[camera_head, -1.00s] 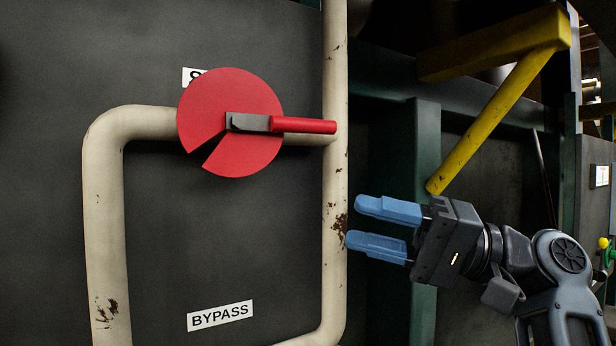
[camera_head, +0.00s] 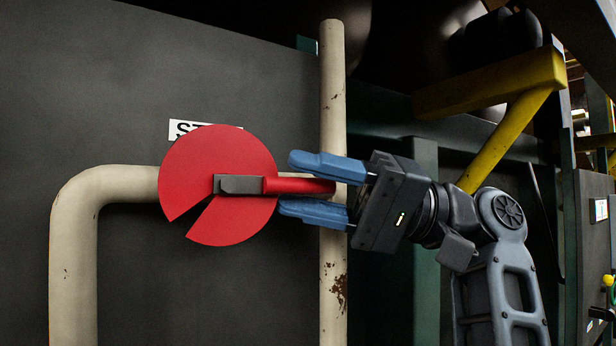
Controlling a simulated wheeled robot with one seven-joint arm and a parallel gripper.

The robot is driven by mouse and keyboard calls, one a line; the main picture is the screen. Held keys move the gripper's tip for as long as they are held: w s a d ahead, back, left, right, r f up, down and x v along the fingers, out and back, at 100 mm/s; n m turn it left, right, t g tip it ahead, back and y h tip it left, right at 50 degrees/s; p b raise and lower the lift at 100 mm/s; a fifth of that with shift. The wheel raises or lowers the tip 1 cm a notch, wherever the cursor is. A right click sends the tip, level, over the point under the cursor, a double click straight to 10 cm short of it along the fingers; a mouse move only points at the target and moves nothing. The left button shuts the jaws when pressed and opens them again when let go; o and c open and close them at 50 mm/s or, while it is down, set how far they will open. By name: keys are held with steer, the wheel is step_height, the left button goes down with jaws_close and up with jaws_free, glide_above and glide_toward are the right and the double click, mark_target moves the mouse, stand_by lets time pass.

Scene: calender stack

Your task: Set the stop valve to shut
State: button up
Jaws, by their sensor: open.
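The stop valve shows as a red disc (camera_head: 232,160) with a wedge cut out at its lower left. Its lever has a dark grey hub (camera_head: 238,185) and a red handle (camera_head: 285,186) pointing right, level, in line with the horizontal pipe behind the disc. My gripper (camera_head: 300,187) is open, its blue fingers pointing left, one above and one below the handle. Whether the fingers touch the handle I cannot tell. The handle's right end lies between the fingers near the gripper's body. A white label (camera_head: 185,128) above is partly hidden by the disc.
A cream pipe (camera_head: 85,240) bends down at the left. A vertical cream pipe (camera_head: 332,100) with rust spots runs behind my fingers. A yellow brace (camera_head: 500,85) and a green post (camera_head: 426,260) stand to the right. The dark panel (camera_head: 200,290) below the valve is clear.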

steer(key=shift+a, duration=0.2)
jaws_close()
stand_by(0.3)
